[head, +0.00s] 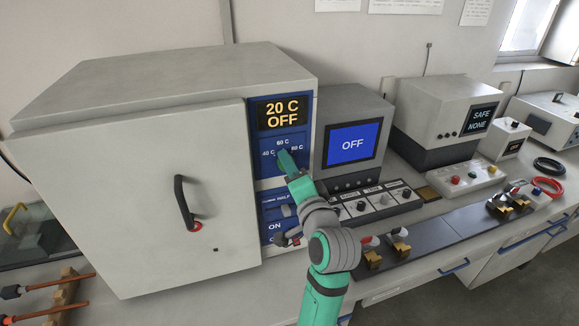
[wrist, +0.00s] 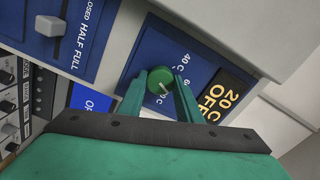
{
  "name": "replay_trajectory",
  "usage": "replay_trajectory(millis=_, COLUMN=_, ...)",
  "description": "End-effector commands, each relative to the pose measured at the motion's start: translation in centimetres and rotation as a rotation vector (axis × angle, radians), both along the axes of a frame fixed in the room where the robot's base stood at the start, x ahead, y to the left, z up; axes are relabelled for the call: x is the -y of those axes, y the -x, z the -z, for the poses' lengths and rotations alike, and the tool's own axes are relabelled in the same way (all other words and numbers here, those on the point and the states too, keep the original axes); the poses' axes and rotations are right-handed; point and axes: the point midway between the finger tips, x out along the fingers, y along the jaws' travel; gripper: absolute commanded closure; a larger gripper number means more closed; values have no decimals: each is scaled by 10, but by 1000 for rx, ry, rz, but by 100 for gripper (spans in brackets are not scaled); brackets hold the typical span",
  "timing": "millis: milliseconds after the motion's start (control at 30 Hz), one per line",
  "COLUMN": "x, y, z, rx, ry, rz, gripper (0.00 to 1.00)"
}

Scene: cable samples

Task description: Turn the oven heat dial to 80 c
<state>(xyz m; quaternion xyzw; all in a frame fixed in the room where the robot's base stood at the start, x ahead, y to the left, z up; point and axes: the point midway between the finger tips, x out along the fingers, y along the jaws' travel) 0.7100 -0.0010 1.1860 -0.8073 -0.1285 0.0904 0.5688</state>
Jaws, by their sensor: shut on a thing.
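The oven (head: 150,150) is a large grey box with a blue control panel on its right front edge. Its display (head: 283,112) reads 20 C OFF. The heat dial (wrist: 160,80) is a green round knob with a light pointer mark, on a blue plate marked 40 C, 60 C and 80 C. My gripper (wrist: 160,88) has its two green fingers on either side of the dial and is shut on it. In the head view my gripper (head: 286,160) covers the dial. The pointer's exact setting cannot be read.
Below the dial is a slider (wrist: 48,26) marked CLOSED, HALF and FULL. The oven door's black handle (head: 185,203) sticks out at left. A unit with a blue OFF screen (head: 352,144) stands close on the right, with knobs in front.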

Motion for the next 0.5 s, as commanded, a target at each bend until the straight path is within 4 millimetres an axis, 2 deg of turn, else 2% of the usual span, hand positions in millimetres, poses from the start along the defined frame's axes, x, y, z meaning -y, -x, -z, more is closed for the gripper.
replay_trajectory(millis=500, x=1, y=-1, z=2, rx=-138, ry=-419, rz=2, gripper=91)
